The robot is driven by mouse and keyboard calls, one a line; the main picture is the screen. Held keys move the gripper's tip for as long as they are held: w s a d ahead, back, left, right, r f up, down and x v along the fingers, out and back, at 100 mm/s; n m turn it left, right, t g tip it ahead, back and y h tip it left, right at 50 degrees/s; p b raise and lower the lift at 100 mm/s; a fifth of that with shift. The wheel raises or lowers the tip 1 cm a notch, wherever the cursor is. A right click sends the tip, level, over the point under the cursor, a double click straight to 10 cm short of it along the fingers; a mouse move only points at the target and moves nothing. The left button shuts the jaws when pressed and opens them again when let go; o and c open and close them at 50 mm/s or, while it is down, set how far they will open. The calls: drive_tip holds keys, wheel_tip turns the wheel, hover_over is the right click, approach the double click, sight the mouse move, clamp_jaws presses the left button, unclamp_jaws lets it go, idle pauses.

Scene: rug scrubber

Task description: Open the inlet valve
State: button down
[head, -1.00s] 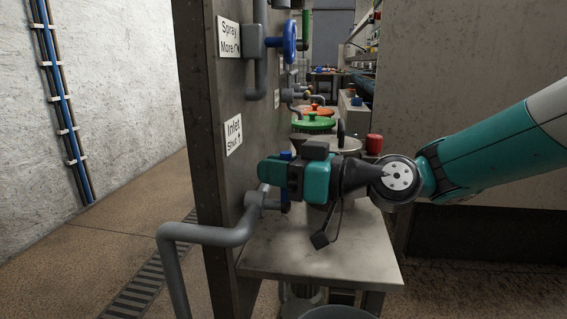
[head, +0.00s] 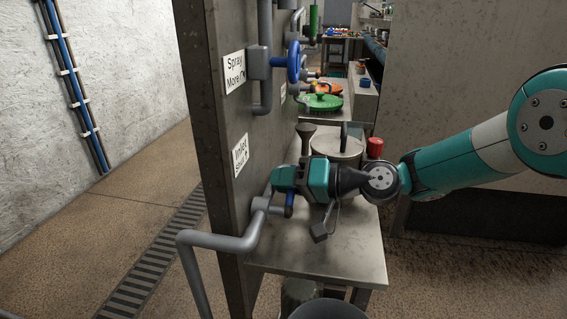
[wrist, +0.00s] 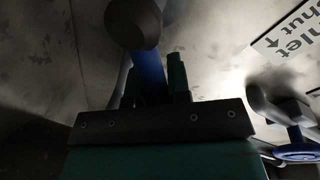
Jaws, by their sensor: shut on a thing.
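The inlet valve (head: 265,204) is a grey fitting on a bent grey pipe, low on the left panel's right side. Its blue handle (head: 289,206) shows just below my gripper (head: 287,179) in the head view. In the wrist view, the blue handle (wrist: 149,70) runs between the two dark green fingers of my gripper (wrist: 155,85), which are shut on it. A rounded grey part (wrist: 134,22) lies at its far end. The gripper hides the handle's upper part in the head view. The "Inlet Shut" sign (head: 241,155) has an upward arrow, clear in the wrist view (wrist: 292,38).
Above is a blue spray handwheel (head: 294,62) beside a "Spray More" sign (head: 234,72). A metal table (head: 330,255) lies below my gripper, with a lidded pot (head: 336,145) and a red object (head: 375,148) behind. A bent pipe (head: 215,241) juts out front left.

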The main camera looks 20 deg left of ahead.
drive_tip(key=m+p, duration=0.1)
drive_tip(key=f+m+p, duration=0.1)
drive_tip(key=m, duration=0.1)
drive_tip(key=shift+w+f+g, duration=0.25)
drive_tip(key=shift+w+g, duration=0.1)
drive_tip(key=shift+g, duration=0.05)
drive_tip(key=shift+w+f+m+g+h+p, duration=0.1)
drive_tip(key=shift+f+m+g+h+p, duration=0.25)
drive_tip(key=shift+f+m+p, duration=0.8)
drive_tip(key=shift+r+m, duration=0.1)
drive_tip(key=shift+m, duration=0.15)
drive_tip(key=c, duration=1.1)
unclamp_jaws()
drive_tip(key=v, duration=1.7)
drive_tip(key=shift+w+d, duration=0.1)
drive_tip(key=shift+d, duration=0.1)
